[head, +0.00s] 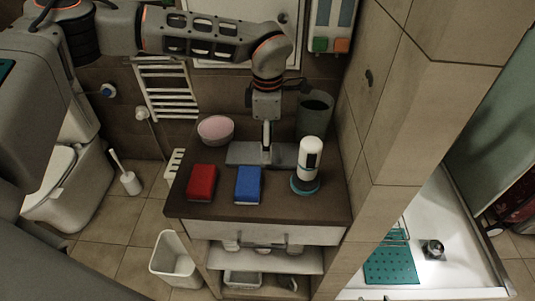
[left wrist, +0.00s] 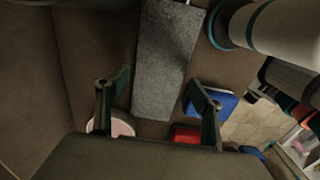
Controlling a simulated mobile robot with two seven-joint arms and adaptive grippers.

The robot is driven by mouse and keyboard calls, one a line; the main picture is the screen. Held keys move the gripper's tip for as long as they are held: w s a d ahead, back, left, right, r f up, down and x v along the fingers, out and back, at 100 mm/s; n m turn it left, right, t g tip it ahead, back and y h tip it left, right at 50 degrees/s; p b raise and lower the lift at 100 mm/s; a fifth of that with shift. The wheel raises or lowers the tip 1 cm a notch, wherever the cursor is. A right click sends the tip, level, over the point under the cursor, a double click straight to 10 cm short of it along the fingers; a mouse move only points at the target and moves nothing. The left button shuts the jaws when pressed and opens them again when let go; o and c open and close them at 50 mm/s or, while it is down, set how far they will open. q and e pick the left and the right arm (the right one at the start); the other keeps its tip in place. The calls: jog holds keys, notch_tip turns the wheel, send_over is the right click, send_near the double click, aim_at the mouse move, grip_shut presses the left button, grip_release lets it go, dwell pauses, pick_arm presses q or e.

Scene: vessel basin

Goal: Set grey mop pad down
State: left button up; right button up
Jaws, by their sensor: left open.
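The grey mop pad (head: 243,153) lies flat on the dark countertop (head: 225,212), behind the red and blue sponges. My left gripper (head: 266,148) points down over the middle of the pad. In the left wrist view the pad (left wrist: 165,60) shows as a long grey strip beyond and between the spread fingers of my left gripper (left wrist: 157,80). The gripper is open with nothing clamped in it. I cannot tell whether a fingertip touches the pad. My right gripper is not in view.
A red sponge (head: 202,183) and a blue sponge (head: 248,184) lie in front of the pad. A white bottle with a teal base (head: 308,160) stands to the right, a dark green cup (head: 315,115) behind right, a pink bowl (head: 215,129) behind left. The counter's front strip is clear.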

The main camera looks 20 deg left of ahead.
pick_arm(q)
notch_tip(320, 180, down, 3)
jog(key=c, duration=0.9)
jog(key=shift+o, duration=0.2)
jog(key=shift+r, duration=0.15)
notch_tip(320, 180, up, 20)
jog(key=shift+s+p, duration=0.15)
jog(key=shift+p, duration=0.15)
